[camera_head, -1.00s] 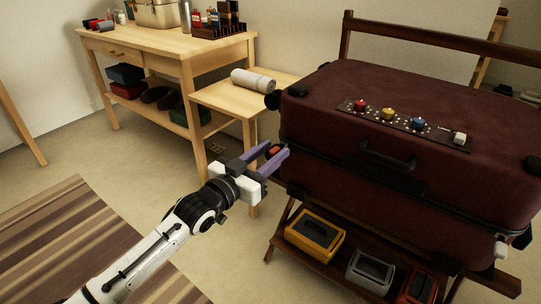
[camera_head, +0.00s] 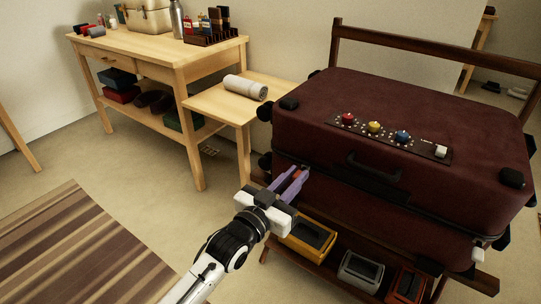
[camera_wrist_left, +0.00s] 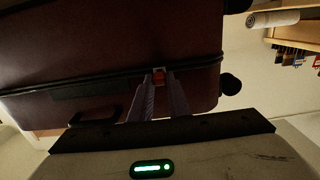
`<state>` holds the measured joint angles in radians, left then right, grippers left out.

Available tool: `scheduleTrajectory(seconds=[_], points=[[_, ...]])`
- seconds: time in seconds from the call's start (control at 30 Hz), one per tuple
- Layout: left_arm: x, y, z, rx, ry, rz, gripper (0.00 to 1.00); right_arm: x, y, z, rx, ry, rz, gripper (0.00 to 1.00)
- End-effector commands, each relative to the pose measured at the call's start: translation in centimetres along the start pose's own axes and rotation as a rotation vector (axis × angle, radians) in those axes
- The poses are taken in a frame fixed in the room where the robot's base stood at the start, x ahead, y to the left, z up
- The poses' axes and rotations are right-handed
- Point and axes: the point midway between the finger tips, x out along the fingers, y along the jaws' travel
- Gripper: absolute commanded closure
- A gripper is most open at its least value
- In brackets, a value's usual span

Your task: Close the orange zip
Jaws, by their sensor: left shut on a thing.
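The maroon suitcase (camera_head: 400,110) lies closed-lidded on a dark wooden rack, with a dark zip seam (camera_head: 350,192) running along its front side. My left gripper (camera_head: 299,172) has its purple fingers at this seam, near the suitcase's left front corner. It is shut on the orange zip (camera_head: 296,174), which is mostly hidden between the fingers in the head view. In the left wrist view the orange zip (camera_wrist_left: 158,76) shows between the fingertips, on the seam. My right gripper is not in view.
A black handle (camera_head: 373,168) sticks out of the suitcase front, right of my gripper. A white tab (camera_head: 478,255) shows at the seam's right end. Yellow (camera_head: 308,238), grey and red boxes stand on the rack below. A low wooden table (camera_head: 215,105) stands at left.

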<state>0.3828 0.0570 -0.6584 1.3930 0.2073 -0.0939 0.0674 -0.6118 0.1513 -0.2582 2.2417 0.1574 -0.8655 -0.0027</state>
Motion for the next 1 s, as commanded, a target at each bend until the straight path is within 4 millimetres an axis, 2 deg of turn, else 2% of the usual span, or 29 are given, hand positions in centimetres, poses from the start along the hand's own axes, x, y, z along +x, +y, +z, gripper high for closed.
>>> scheduleTrajectory(seconds=[0.03,0.2,0.33,0.6,0.63,0.73,1.0], points=[[0.0,1.8,-0.3,-0.011,-0.006,0.003,1.00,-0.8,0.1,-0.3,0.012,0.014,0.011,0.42],[0.0,4.8,-0.1,-0.007,-0.005,0.001,1.00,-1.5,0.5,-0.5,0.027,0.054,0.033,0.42],[-0.1,5.6,0.1,-0.002,-0.005,0.001,1.00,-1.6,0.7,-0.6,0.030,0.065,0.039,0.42],[-0.1,5.8,0.2,-0.001,-0.005,0.005,1.00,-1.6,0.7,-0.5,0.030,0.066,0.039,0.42],[-0.1,5.9,0.2,-0.001,-0.005,0.005,0.81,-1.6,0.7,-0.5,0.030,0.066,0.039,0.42],[-0.1,5.8,0.2,-0.001,-0.005,0.004,0.66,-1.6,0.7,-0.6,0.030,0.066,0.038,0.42],[-0.1,5.5,0.1,0.000,-0.003,0.001,0.66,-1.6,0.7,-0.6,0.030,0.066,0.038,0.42]])
